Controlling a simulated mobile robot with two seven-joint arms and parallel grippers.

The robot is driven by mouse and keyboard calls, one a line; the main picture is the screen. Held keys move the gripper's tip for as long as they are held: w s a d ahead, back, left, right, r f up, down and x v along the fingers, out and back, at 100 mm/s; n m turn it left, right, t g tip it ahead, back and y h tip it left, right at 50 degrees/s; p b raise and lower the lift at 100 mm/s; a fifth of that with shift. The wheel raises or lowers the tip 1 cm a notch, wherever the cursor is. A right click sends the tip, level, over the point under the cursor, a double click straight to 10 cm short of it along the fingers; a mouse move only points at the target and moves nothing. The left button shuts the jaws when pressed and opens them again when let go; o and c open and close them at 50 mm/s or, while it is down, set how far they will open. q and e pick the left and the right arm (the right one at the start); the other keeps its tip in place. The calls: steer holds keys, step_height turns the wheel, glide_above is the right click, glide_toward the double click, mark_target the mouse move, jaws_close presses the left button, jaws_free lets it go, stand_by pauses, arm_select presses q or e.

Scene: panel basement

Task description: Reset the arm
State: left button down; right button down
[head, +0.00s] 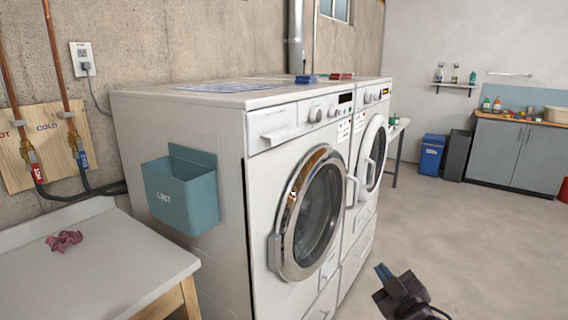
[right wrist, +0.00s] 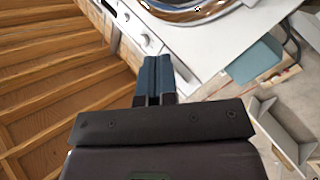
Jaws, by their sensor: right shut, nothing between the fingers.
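My right gripper (head: 395,283) shows at the bottom of the head view, in front of the washing machines and apart from them. In the right wrist view its two blue fingers (right wrist: 156,80) are together with nothing between them. The near washing machine (head: 303,205) has a round glass door, which looks closed. My left gripper is out of view.
A second machine (head: 370,150) stands beyond the first. A blue lint bin (head: 182,192) hangs on the near machine's side. A white table (head: 90,270) with a pink cloth (head: 64,240) is at left. Open floor (head: 480,240) lies to the right.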

steer(key=s+d+f+m+g+h, duration=0.2)
steer(key=s+d+f+m+g, duration=0.1)
steer(key=s+f, duration=0.9)
steer(key=s+d+f+m+g+h, duration=0.2)
steer(key=s+f+m+g, duration=0.2)
steer(key=s+f, duration=0.9)
steer(key=s+m, duration=0.1)
steer(key=s, duration=0.4)
steer(key=shift+s+d, duration=0.2)
steer(key=shift+d, duration=0.2)
